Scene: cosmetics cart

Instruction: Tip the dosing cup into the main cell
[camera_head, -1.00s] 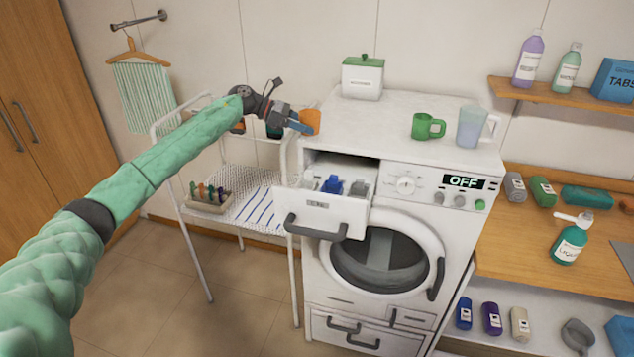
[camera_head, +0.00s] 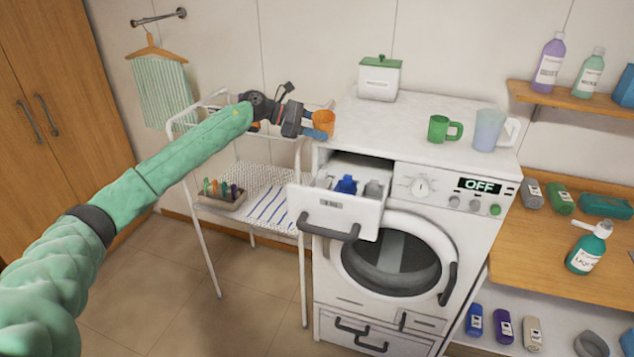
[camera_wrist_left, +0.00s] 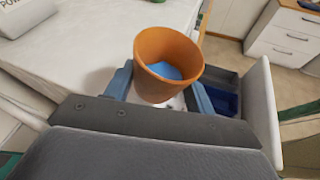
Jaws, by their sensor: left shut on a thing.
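The orange dosing cup (camera_head: 324,121) is between the fingers of my left gripper (camera_head: 311,129), above the machine's left front top edge. In the left wrist view the cup (camera_wrist_left: 157,84) looks roughly upright, with blue contents (camera_wrist_left: 174,71) inside. The left gripper (camera_wrist_left: 163,98) is shut on the cup. The pulled-out detergent drawer (camera_head: 338,213) is below and in front of the cup. It has several compartments, with a blue part (camera_head: 346,184) in the middle; I cannot tell which one is the main cell. My right gripper is not in view.
The washing machine top (camera_head: 400,125) holds a white box with green lid (camera_head: 380,80), a green mug (camera_head: 443,129) and a clear jug (camera_head: 489,129). A white rack cart (camera_head: 203,240) stands left of the machine. Shelves with bottles are at the right.

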